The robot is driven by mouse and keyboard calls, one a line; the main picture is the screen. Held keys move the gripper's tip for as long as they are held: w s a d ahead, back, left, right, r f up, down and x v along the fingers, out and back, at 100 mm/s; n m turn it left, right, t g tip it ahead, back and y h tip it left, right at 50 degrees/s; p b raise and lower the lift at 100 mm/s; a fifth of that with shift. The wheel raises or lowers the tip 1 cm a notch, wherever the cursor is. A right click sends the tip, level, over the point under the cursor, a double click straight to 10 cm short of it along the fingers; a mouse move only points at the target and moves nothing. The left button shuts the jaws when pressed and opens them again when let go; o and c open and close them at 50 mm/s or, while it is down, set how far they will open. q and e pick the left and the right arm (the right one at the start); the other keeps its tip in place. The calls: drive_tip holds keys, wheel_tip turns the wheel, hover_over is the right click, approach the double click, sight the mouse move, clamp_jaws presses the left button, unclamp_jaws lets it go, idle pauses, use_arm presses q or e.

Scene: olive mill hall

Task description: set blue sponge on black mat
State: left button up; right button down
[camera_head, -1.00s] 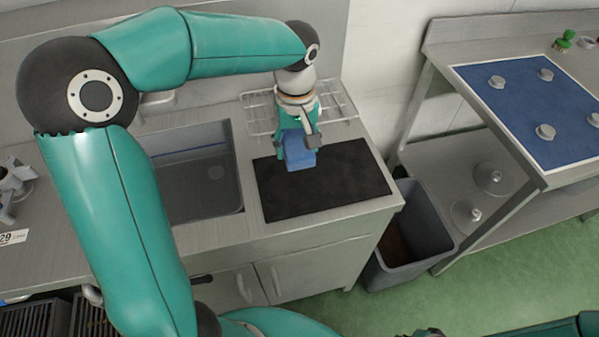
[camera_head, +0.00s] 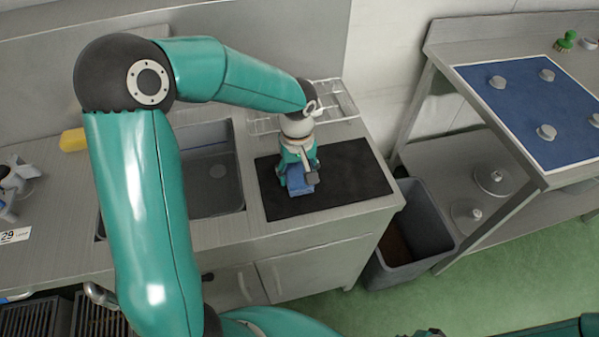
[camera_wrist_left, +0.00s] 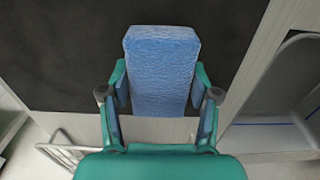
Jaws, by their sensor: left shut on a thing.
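The blue sponge (camera_head: 299,184) is between the fingers of my left gripper (camera_head: 297,178), which is shut on it. In the left wrist view the sponge (camera_wrist_left: 161,65) sits between both fingers of the gripper (camera_wrist_left: 160,105), with the black mat (camera_wrist_left: 60,60) behind it. In the head view the black mat (camera_head: 350,172) lies on the steel counter, and the sponge is over its left part. I cannot tell whether the sponge touches the mat. My right gripper is not in view.
A sink (camera_head: 212,185) is left of the mat, and a wire rack (camera_head: 340,100) is behind it. A grey bin (camera_head: 425,225) stands right of the counter. A yellow object (camera_head: 73,140) lies at the back left. The mat's right part is clear.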

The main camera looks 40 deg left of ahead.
sight(298, 171)
use_arm(q)
drive_tip(key=shift+f, duration=0.15)
drive_tip(key=o, duration=1.2)
wheel_tip(298, 171, up, 12)
drive_tip(key=shift+r, duration=0.2)
